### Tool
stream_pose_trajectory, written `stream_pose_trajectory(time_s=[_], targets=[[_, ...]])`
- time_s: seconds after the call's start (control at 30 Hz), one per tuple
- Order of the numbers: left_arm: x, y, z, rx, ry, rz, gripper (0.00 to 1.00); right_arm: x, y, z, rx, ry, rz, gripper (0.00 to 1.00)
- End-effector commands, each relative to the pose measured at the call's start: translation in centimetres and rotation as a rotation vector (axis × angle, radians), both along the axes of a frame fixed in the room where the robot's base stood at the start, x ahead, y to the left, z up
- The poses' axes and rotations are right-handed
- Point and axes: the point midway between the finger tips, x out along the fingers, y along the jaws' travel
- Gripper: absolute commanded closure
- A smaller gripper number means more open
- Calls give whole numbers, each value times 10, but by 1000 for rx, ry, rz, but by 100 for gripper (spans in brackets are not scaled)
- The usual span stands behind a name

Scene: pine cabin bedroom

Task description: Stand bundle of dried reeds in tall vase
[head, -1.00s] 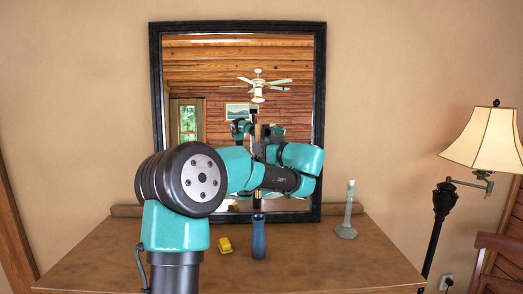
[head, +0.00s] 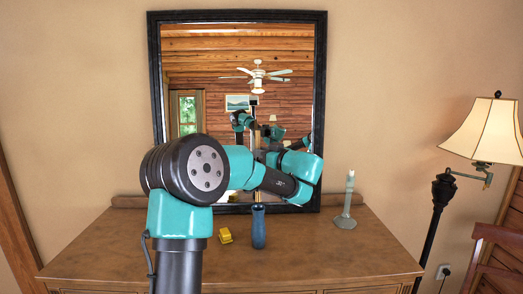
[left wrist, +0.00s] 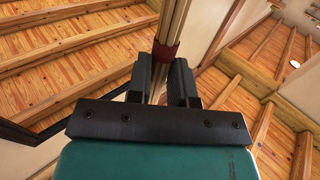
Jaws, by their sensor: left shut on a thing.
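The bundle of dried reeds (left wrist: 174,18), tied with a dark red band, runs up between the fingers of my left gripper (left wrist: 161,72) in the left wrist view. The gripper is shut on it. In the head view my left arm's links hide most of the gripper and reeds. The tall vase (head: 258,230) is slim and blue and stands upright on the dresser, just below my left arm. The gap between arm and vase mouth is small, and I cannot tell whether the reeds' lower end is inside the mouth. My right gripper is not in view.
A yellow object (head: 225,236) lies left of the vase on the brown dresser (head: 130,255). A pale green candlestick (head: 346,205) stands to the right. A black-framed mirror (head: 322,60) rises behind.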

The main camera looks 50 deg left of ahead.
Motion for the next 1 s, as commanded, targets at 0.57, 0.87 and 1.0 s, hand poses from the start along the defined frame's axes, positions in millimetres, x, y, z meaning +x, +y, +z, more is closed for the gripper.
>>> stream_pose_trajectory(time_s=[0.57, 0.87, 1.0], targets=[[0, 0, -36, 1, 3, 0, 100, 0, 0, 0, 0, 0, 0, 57], [0, 0, -55, 1, 3, 0, 100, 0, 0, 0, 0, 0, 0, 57], [0, 0, -64, 0, 3, 0, 100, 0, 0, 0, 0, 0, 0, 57]])
